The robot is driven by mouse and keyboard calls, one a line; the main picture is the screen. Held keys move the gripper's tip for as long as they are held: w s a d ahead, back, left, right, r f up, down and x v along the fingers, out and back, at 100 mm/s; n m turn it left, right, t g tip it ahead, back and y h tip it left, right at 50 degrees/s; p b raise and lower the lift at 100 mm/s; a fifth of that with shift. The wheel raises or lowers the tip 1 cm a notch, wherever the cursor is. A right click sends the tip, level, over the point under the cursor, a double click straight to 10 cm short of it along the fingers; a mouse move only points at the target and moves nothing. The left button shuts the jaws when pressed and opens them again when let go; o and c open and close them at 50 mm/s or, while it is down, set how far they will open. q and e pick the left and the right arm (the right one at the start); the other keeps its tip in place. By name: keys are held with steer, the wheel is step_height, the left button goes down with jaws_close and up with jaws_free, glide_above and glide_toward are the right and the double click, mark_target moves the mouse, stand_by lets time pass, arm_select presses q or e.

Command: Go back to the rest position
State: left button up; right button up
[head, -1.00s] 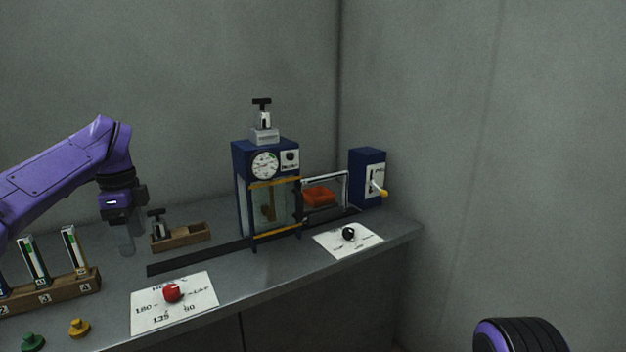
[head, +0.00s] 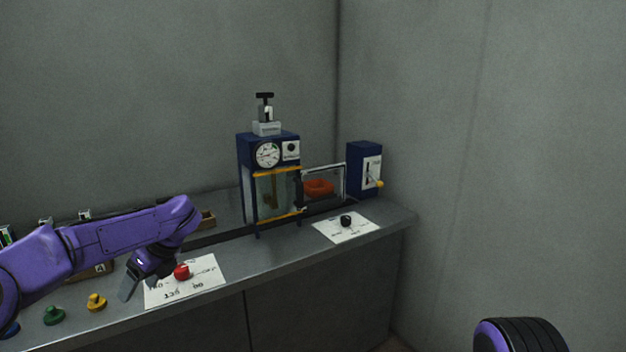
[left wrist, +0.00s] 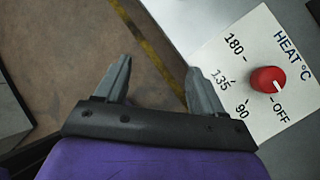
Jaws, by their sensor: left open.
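My left gripper (head: 129,287) is open and empty. It hangs near the bench's front edge, just left of the red heat knob (head: 182,272) on its white dial card (head: 208,284). In the left wrist view its two grey fingers (left wrist: 155,85) are spread apart over the floor. My right gripper is not in view; only a dark and purple part of mine shows at the lower right of the head view.
A blue lever box (head: 362,170) and a black knob (head: 346,220) are at right. Green (head: 54,315) and yellow (head: 97,301) knobs are at left.

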arm_select(q)
steer(key=s+d+f+m+t+y+b, duration=0.15)
steer(key=s+f+m+t, duration=0.3)
steer(key=f+m, duration=0.9)
steer(key=s+d+f+m+t+y+b, duration=0.1)
steer(key=s+d+f+m+t+y, duration=0.3)
steer(key=f+m, duration=0.9)
steer(key=s+f+m+g+h, duration=0.1)
steer(key=s+f+m+h, duration=0.2)
steer(key=s, duration=0.7)
steer(key=s+d+f+m+g+h+b, duration=0.1)
steer(key=s+f+m+h, duration=0.2)
steer(key=s+f+m, duration=0.3)
steer(key=s+d+f+m+g+h+b, duration=0.1)
steer(key=s+f+m+g+h, duration=0.1)
steer(key=s+m, duration=0.6)
steer(key=s+f+h, duration=0.1)
steer(key=s+f, duration=0.1)
steer(key=s, duration=0.4)
steer(key=shift+d+f, duration=0.15)
steer(key=shift+f, duration=0.1)
